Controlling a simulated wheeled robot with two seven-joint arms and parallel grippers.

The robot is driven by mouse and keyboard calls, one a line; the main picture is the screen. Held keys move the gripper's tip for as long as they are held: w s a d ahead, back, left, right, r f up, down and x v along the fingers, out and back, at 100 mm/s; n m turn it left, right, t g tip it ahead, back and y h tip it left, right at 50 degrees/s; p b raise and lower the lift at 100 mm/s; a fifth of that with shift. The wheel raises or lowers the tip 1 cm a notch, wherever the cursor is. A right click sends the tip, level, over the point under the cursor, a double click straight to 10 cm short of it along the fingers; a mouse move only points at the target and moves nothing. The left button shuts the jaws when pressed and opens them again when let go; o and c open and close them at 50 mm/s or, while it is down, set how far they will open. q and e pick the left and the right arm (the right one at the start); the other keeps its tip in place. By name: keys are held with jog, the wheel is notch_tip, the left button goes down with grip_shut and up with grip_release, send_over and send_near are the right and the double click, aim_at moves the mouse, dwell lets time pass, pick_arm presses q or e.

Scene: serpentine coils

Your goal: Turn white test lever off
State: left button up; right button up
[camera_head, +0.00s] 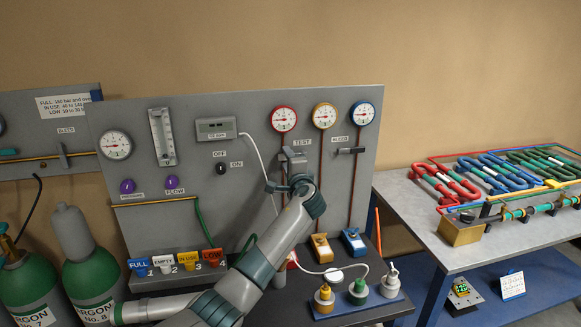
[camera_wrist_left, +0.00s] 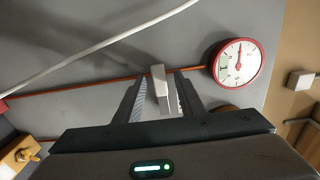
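The white test lever (camera_wrist_left: 160,88) shows in the left wrist view on the orange-red pipe beside the red-rimmed gauge (camera_wrist_left: 238,62). My left gripper (camera_wrist_left: 162,98) is open, with one finger on each side of the lever. The lever lies nearer the right finger, with a clear gap to the left finger; I cannot tell if it touches the right one. In the head view, my left gripper (camera_head: 291,168) is at the panel, just below the TEST label (camera_head: 302,142), and mostly covers the lever. My right gripper is not in view.
The grey panel (camera_head: 230,110) carries gauges, a flowmeter and a second lever (camera_head: 350,150) to the right. A white cable (camera_head: 255,150) hangs left of my gripper. Valve fittings (camera_head: 325,298) stand on the bench below. A table (camera_head: 400,200) with coloured coils is at right.

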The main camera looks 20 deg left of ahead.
pick_arm(q)
jog(key=shift+s, duration=0.1)
jog(key=b+v, duration=0.5)
jog(key=v, duration=1.2)
jog(key=shift+d+f, duration=0.15)
